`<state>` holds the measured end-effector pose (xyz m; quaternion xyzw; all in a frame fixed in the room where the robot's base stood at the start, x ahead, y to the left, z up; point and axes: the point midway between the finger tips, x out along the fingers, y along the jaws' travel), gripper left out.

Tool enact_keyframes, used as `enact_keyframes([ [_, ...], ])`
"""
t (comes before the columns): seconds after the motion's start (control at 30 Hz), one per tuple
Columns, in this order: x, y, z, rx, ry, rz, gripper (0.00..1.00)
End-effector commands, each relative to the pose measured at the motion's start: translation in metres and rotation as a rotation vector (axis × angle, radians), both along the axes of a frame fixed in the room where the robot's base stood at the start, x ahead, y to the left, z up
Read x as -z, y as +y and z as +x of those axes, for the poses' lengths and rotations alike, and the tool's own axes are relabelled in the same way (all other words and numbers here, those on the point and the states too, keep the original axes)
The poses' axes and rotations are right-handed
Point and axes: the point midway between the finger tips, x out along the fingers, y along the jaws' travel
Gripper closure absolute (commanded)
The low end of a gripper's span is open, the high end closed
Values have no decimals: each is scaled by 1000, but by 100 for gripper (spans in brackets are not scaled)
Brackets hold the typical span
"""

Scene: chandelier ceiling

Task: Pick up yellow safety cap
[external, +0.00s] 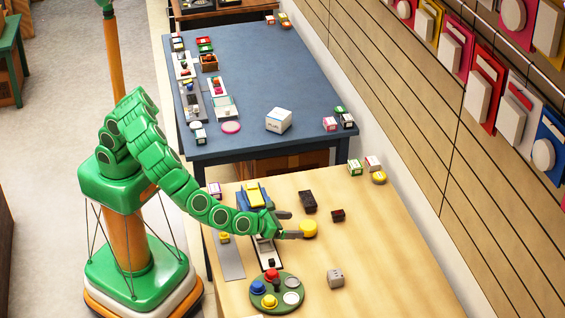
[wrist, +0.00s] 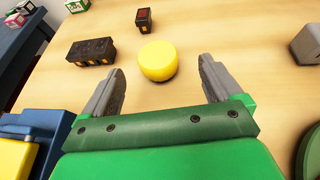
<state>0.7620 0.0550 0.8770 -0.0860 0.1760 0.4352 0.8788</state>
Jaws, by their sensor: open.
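The yellow safety cap (external: 308,228) is a short round yellow piece lying on the light wooden table. In the wrist view the cap (wrist: 158,60) sits just beyond and between my two grey fingertips, with bare wood around it. My gripper (external: 286,224) is open and empty, low over the table and pointing at the cap. In the wrist view its fingers (wrist: 162,84) are spread wider than the cap, and I see no contact.
A dark block (wrist: 91,51) lies left of the cap, and a small dark red-topped block (wrist: 143,20) beyond it. A grey cube (external: 335,278) and a green round tray (external: 258,292) with coloured knobs are nearer the front. The table's right side is mostly clear.

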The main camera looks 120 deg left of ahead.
Motion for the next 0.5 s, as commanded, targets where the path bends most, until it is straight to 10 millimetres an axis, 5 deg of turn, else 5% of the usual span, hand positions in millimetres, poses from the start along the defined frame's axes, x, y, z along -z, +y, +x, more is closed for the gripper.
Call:
enact_keyframes([
  [0.5, 14, 21, 16, 0, -3, -1, 7],
])
